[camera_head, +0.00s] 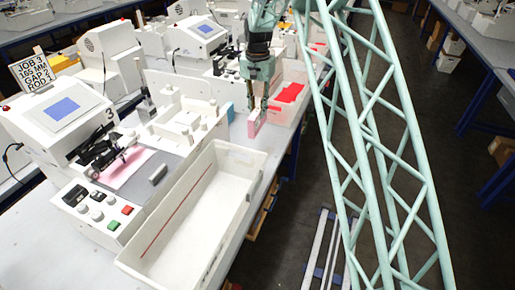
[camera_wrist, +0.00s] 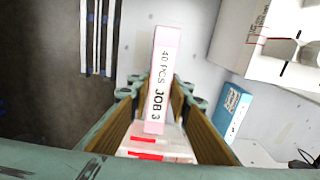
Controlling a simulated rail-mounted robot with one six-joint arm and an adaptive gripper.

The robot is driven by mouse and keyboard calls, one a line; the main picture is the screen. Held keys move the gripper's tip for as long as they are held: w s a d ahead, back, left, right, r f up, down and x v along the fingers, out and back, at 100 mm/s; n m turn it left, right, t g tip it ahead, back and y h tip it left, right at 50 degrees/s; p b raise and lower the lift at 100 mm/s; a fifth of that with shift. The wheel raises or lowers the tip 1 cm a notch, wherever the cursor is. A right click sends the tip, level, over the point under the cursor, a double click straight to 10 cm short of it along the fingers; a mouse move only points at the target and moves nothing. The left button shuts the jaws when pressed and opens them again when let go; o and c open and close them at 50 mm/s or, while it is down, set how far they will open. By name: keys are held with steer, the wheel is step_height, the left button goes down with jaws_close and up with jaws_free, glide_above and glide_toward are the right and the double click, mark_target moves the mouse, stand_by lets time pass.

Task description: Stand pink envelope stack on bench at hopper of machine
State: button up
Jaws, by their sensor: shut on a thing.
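The pink envelope stack (camera_wrist: 162,70) stands between the fingers of my gripper (camera_wrist: 157,110) in the wrist view. A white label on its edge reads "40 PCS JOB 3". In the head view my gripper (camera_head: 262,104) points down and is shut on the stack (camera_head: 254,123), at the bench's right edge by the bin with red pieces. I cannot tell whether the stack touches the bench (camera_head: 245,138). The machine (camera_head: 60,118) marked 3 stands at the left, with a pink sheet (camera_head: 128,168) on its bed. Its white hopper area (camera_head: 185,125) lies left of my gripper.
A long white tray (camera_head: 195,215) with a red line stands in front of the machine. A bin with red pieces (camera_head: 292,95) is behind my gripper. A blue box (camera_wrist: 231,108) is right of the stack in the wrist view. A sign (camera_head: 33,70) reads JOB 3.

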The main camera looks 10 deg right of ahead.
steer(key=shift+w+f, duration=0.25)
steer(key=shift+f, duration=0.6)
steer(key=shift+f, duration=0.1)
steer(key=shift+f+b, duration=0.3)
steer(key=shift+f, duration=2.75)
steer(key=shift+f, duration=1.85)
steer(key=shift+f, duration=0.2)
steer(key=o, duration=0.9)
steer(key=shift+r, duration=0.15)
